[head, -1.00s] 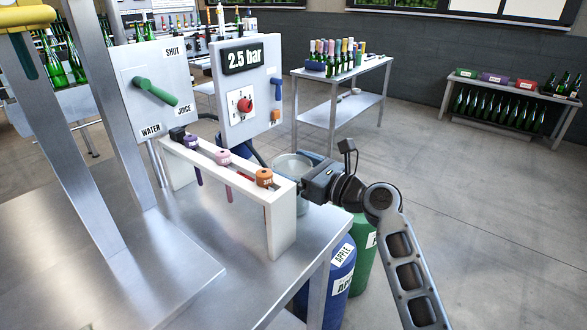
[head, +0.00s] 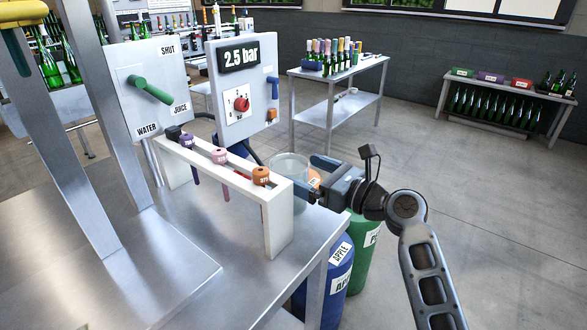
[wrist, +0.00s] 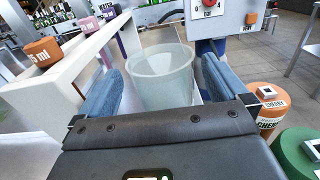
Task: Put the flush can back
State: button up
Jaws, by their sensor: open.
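The flush can appears to be the translucent, pale round tub (head: 288,165), behind the right end of the white rack. In the wrist view the can (wrist: 162,85) is upright, straight ahead of my gripper, its open rim facing up. My gripper (head: 316,172) is open just right of the can in the head view. In the wrist view its two blue fingers point toward the can, one on each side; whether the tips still overlap its sides I cannot tell. The can's lower part is hidden in the head view by the rack.
A panel (head: 244,85) reading 2.5 bar stands behind. Blue (head: 338,270) and green (head: 362,255) barrels stand beside the steel table (head: 170,285), below my arm. Open floor lies to the right.

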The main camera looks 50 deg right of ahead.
jog(key=s, duration=0.7)
jog(key=shift+s+b, duration=0.15)
jog(key=shift+b, duration=0.15)
jog(key=shift+d, duration=0.1)
